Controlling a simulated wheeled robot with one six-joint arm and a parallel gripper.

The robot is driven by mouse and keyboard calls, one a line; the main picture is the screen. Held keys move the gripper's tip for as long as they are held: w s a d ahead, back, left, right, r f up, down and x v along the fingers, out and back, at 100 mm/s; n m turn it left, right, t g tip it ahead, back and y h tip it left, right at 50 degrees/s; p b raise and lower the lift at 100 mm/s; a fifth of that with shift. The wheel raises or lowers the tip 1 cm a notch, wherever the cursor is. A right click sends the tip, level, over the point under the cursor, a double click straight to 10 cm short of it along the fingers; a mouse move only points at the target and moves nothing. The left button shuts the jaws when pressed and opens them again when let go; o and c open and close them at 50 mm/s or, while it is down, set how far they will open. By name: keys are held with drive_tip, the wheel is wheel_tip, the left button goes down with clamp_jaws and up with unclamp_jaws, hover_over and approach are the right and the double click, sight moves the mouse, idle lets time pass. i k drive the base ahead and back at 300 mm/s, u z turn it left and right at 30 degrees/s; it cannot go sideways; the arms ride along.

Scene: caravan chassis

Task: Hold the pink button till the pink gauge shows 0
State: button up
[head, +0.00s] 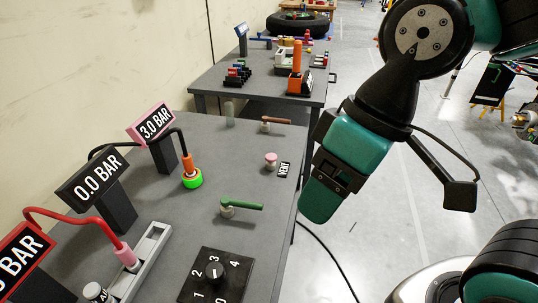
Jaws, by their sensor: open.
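The pink button (271,159) is a small round knob on a pale base, standing on the grey bench beside a "VENT" label (284,170). The pink gauge (153,122) is a pink-framed display on a dark post and reads 3.0 BAR. My gripper (322,196) is at the lower end of my teal and black arm, to the right of the button and apart from it. It hangs by the bench's right edge. Its jaws are open, though the fingers do not show clearly from this angle. Nothing shows held in it.
A black gauge (92,187) reads 0.0 BAR. A red gauge (23,262) is cut off at left. A green-handled valve (240,206) and a brown-handled valve (275,121) flank the button. An orange and green connector (191,173) stands left. A numbered dial (210,271) is in front.

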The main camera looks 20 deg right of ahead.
sight(271, 157)
drive_tip(key=k, duration=0.5)
drive_tip(key=z, duration=1.25)
drive_tip(key=i, duration=2.1)
drive_tip(key=u, duration=2.6)
